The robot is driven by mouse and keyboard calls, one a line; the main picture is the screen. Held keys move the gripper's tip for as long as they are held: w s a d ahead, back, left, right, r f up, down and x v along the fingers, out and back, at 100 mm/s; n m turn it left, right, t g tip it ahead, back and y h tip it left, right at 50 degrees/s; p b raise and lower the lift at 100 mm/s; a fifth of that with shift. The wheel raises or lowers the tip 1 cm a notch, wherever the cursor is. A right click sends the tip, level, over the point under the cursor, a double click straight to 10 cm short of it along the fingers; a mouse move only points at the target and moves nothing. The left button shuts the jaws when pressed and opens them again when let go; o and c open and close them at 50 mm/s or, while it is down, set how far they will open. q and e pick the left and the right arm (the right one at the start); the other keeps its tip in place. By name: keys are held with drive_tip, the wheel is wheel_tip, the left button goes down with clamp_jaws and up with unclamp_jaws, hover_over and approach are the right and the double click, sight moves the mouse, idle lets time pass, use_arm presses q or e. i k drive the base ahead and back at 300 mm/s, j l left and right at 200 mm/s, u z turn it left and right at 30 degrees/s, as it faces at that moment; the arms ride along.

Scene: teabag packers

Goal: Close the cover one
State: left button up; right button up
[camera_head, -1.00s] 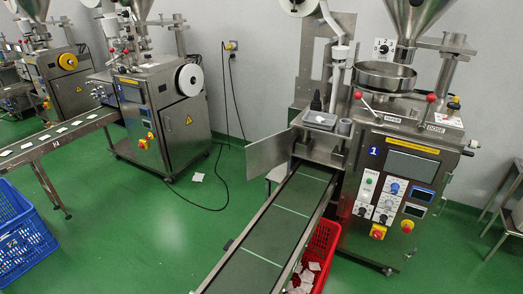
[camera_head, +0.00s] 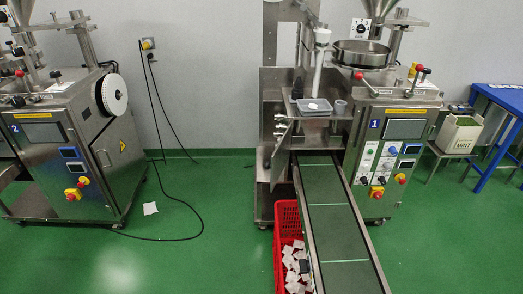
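The packing machine marked 1 (camera_head: 385,150) stands right of centre against the wall. Its metal cover (camera_head: 282,152) is a flat panel at the left of the machine, by the upper end of the conveyor. The cover stands open and swung outward, seen at a steep angle. Neither of my grippers is in view, so nothing shows touching the cover.
A green conveyor (camera_head: 335,225) runs from the machine toward me. A red crate (camera_head: 287,222) with white packets stands at its left. Machine 2 (camera_head: 75,150) is at the left. Green floor between the machines (camera_head: 200,230) is free, apart from a black cable and a white scrap (camera_head: 150,208).

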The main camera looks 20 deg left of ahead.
sight(279, 158)
drive_tip(key=i+j+z, duration=0.15)
drive_tip(key=j, duration=0.5)
drive_tip(key=j+z, duration=0.15)
drive_tip(key=j, duration=0.55)
drive_tip(key=i+j+z, duration=0.15)
drive_tip(key=j, duration=0.55)
